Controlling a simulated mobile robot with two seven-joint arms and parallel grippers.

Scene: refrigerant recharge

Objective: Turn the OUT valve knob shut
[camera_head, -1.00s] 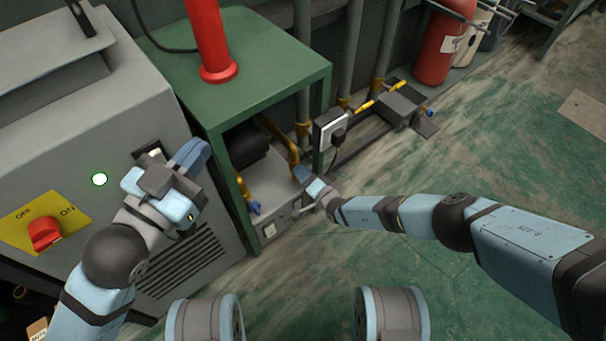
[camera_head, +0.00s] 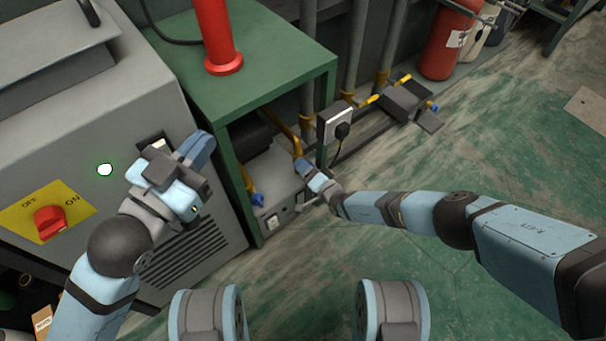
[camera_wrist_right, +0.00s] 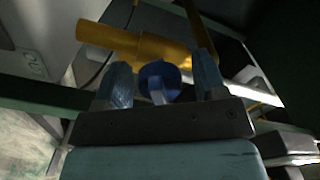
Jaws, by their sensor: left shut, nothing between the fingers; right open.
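A blue valve knob (camera_wrist_right: 158,76) sits on a yellow valve pipe (camera_wrist_right: 135,45) in the right wrist view. My right gripper (camera_wrist_right: 163,75) is open, with one finger on each side of this knob; contact cannot be told. In the head view the right gripper (camera_head: 302,167) reaches under the green table to the grey unit (camera_head: 277,185), and hides that knob. Another blue knob (camera_head: 257,199) on a yellow fitting shows at the unit's left. No OUT label is readable. My left gripper (camera_head: 198,150) is shut and empty before the grey cabinet.
The green table (camera_head: 265,60) carries a red cylinder (camera_head: 215,35), and its legs flank the unit. The grey cabinet (camera_head: 90,130) with a red switch (camera_head: 49,222) stands at left. A wall socket box (camera_head: 336,122) is just right of the front leg. Floor at right is open.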

